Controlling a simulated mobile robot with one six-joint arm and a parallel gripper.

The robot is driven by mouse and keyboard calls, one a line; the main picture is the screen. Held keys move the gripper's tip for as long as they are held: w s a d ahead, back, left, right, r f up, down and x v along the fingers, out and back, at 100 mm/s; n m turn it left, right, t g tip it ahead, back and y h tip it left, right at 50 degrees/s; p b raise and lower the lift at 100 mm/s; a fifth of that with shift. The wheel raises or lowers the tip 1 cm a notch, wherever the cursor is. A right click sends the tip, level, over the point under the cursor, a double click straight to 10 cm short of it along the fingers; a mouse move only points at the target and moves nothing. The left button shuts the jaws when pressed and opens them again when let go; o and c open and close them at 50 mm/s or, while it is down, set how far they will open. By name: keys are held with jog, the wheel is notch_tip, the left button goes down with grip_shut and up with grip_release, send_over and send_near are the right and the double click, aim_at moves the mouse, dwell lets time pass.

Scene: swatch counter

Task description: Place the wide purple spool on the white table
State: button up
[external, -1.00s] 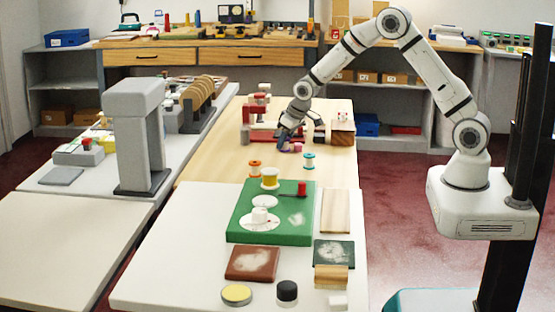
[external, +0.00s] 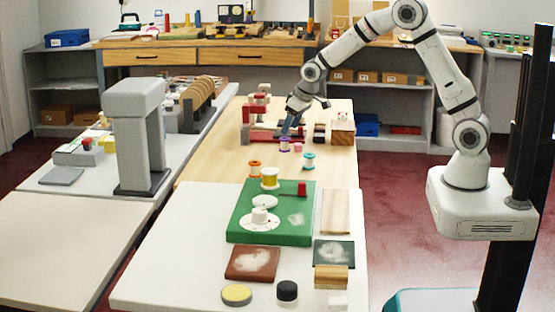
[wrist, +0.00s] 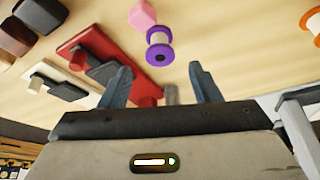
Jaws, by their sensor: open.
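The purple spool (external: 285,143) stands on the wooden table, with wide purple flanges and a pale core. In the wrist view the purple spool (wrist: 159,54) lies just beyond the fingertips, centred between them and clear of both. My gripper (external: 291,127) is above the spool, open and empty. Its two spread fingers (wrist: 159,75) show in the wrist view. The white table (external: 180,240) is in the foreground, with bare surface to the left of the green board.
A pink block (external: 298,147) sits close beside the spool. An orange spool (external: 255,168) and a teal spool (external: 309,161) stand nearer the front. A red fixture (external: 262,134) is behind.

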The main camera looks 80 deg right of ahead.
jog(key=s+a+r+n+y, duration=0.1)
jog(key=s+a+r+n, duration=0.1)
jog(key=s+a+r, duration=1)
jog(key=s+a+n+g, duration=0.1)
jog(key=s+a, duration=0.5)
jog(key=s, duration=0.6)
jog(key=shift+s+a, duration=0.3)
jog(key=shift+s, duration=0.05)
jog(key=shift+o, duration=0.4)
jog(key=s+a+f+n, duration=0.1)
jog(key=s+a, duration=0.1)
jog(key=s, duration=0.5)
jog(key=shift+a+g+y, duration=0.2)
jog(key=shift+g+y, duration=0.2)
jog(key=shift+s+f, duration=0.1)
